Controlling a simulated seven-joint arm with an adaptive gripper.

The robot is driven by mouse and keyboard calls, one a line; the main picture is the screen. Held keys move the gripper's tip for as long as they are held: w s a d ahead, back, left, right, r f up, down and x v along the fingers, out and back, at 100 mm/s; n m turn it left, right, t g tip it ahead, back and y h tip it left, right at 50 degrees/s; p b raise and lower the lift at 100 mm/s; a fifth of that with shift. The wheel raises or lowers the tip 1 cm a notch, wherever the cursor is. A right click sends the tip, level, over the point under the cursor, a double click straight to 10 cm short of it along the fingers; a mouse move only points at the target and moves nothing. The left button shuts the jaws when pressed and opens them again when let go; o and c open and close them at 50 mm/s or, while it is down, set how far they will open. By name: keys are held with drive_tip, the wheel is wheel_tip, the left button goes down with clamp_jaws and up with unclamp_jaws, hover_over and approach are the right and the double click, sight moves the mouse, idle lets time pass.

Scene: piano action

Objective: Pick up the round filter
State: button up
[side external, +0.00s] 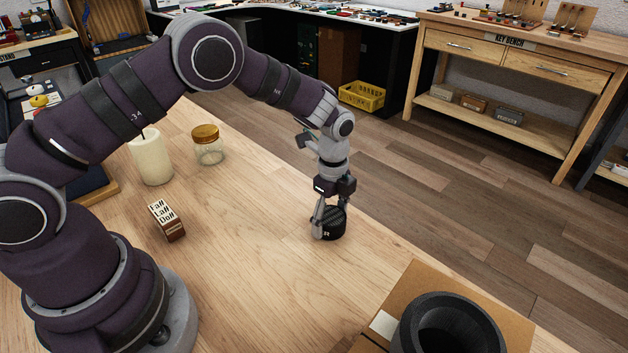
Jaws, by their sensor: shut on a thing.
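The round filter (334,224) is a short black cylinder near the far right edge of the wooden table. My gripper (327,220) points down over it from above. Its fingers are shut on the filter, with one finger visible at its left side. The other finger is partly hidden. The filter appears to be at or very near the table top; I cannot tell whether it touches.
A cream candle (151,157), a glass jar with a gold lid (208,147) and a small lettered block (166,221) stand on the left of the table (262,270). A dark cylinder (448,328) on cardboard (400,296) is at front right. The table's middle is clear.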

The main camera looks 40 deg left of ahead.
drive_tip(key=shift+c, duration=1.4)
